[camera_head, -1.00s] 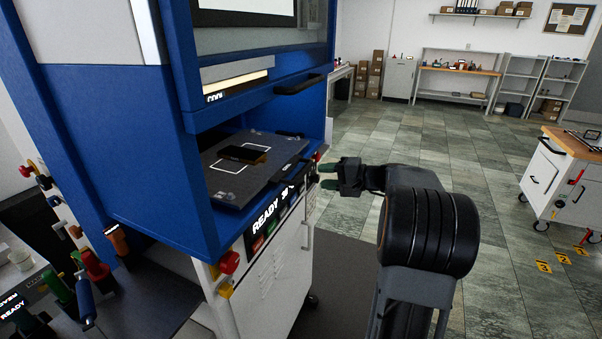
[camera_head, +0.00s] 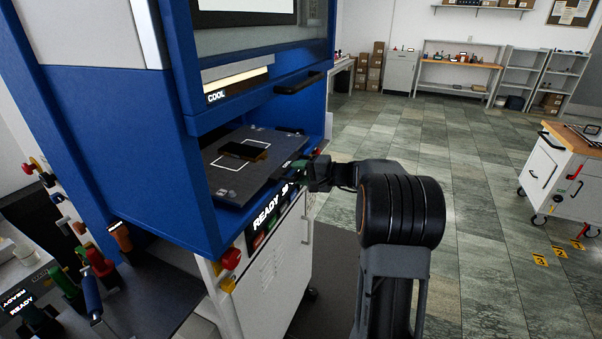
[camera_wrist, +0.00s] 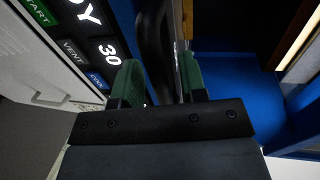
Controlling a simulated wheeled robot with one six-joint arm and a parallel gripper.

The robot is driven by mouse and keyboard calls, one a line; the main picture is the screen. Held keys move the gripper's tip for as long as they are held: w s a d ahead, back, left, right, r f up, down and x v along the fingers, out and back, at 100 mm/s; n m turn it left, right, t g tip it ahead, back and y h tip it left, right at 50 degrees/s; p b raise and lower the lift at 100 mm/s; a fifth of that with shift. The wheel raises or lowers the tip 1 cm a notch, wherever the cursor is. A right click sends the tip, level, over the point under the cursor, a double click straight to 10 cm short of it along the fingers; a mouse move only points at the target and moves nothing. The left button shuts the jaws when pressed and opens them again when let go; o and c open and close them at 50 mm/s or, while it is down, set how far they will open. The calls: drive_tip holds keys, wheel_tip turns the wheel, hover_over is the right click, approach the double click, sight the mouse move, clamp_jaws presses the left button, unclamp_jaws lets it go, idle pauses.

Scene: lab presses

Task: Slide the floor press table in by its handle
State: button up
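The press table (camera_head: 232,187) is a dark flat plate with white corner marks, in the opening of the blue floor press (camera_head: 165,195). It carries a small dark block with a brownish front (camera_head: 244,151). My gripper (camera_head: 301,168) is at the front right edge of the table, where the handle is mostly hidden in the head view. In the wrist view, a dark curved handle (camera_wrist: 153,40) runs between my gripper's two green fingers (camera_wrist: 161,80). The fingers are close on either side of it. Whether they press on it is not clear.
A READY panel (camera_head: 268,218) with coloured buttons is just below the table front. A black door handle (camera_head: 298,83) is above. A red knob (camera_head: 231,258) sticks out at the lower corner. A white cart (camera_head: 556,170) stands right; the floor between is open.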

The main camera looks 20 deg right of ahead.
sight(280, 167)
clamp_jaws()
drive_tip(key=b+x, duration=0.1)
drive_tip(key=x, duration=0.2)
drive_tip(key=r+b+x, duration=0.1)
drive_tip(key=x, duration=0.1)
drive_tip(key=b+x, duration=0.1)
drive_tip(key=x, duration=0.2)
drive_tip(key=shift+w+a+r, duration=0.25)
drive_tip(key=shift+w+a, duration=0.1)
drive_tip(key=shift+w, duration=0.05)
drive_tip(key=shift+w+a+r, duration=0.15)
drive_tip(key=shift+w+a, duration=0.05)
drive_tip(key=shift+w, duration=0.05)
drive_tip(key=shift+o, duration=0.5)
unclamp_jaws()
drive_tip(key=shift+f, duration=0.2)
